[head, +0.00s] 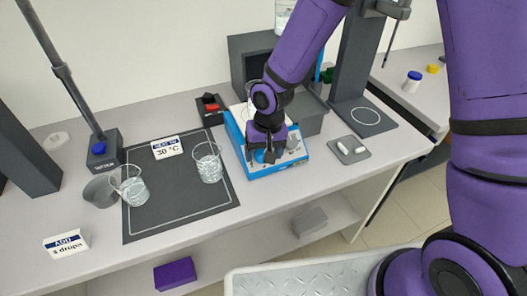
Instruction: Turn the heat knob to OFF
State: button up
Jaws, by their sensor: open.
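A low blue unit with a white top (295,155) stands on the bench right of the dark mat. It looks like the heater, but I cannot make out a separate heat knob or its setting. My purple arm comes down over the unit from the upper right. My gripper (269,158) is open just over or in front of the unit's near side and hides part of it. I cannot tell whether the fingers touch anything. A card reading "HEAT TO 30 °C" (167,147) stands on the mat.
Glass beakers stand on the dark mat (185,215) and at its left edge. A small dark holder with a red piece (211,108) is behind. A grey tray with white pieces (349,150) lies right. An "ADD 3 drops" card (67,243) stands front left.

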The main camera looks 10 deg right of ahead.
jog(key=shift+c, duration=0.3)
jog(key=c, duration=0.9)
jog(key=shift+a+n, duration=0.1)
jog(key=shift+n, duration=0.2)
jog(key=n+t+h, duration=0.1)
jog(key=n+h, duration=0.1)
jog(key=n, duration=0.1)
jog(key=shift+s+a+h, duration=0.1)
jog(key=shift+h, duration=0.2)
jog(key=shift+n+t+h, duration=0.5)
jog(key=shift+n+h, duration=0.3)
jog(key=shift+n, duration=1)
